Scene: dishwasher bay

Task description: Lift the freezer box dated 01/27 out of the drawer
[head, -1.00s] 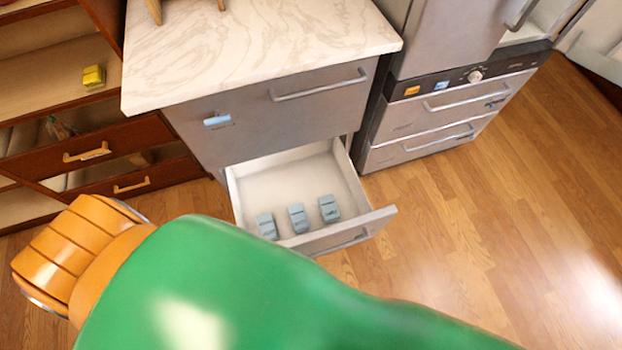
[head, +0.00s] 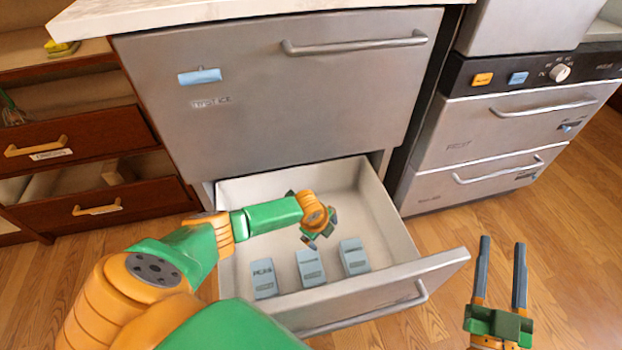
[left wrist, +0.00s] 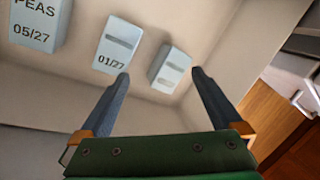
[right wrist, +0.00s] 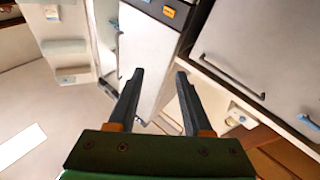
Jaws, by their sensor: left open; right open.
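Three pale blue freezer boxes stand in a row in the open drawer (head: 411,262). The middle freezer box (head: 311,269) reads 01/27 in the left wrist view (left wrist: 119,45). The PEAS box (head: 264,279), dated 05/27 (left wrist: 38,22), is on its left. The third box (head: 354,257) is on its right; its print is unreadable, also in the left wrist view (left wrist: 170,70). My left gripper (head: 314,240) is open and empty over the drawer, behind the middle box; its fingers (left wrist: 160,74) point toward the boxes. My right gripper (head: 503,242) is open and empty, right of the drawer.
A closed upper drawer front (head: 285,85) with a bar handle is above the open drawer. A grey appliance (head: 500,125) with a knob and handles stands at right. A brown wooden cabinet (head: 75,140) is at left. Wood floor (head: 440,228) shows beside the drawer.

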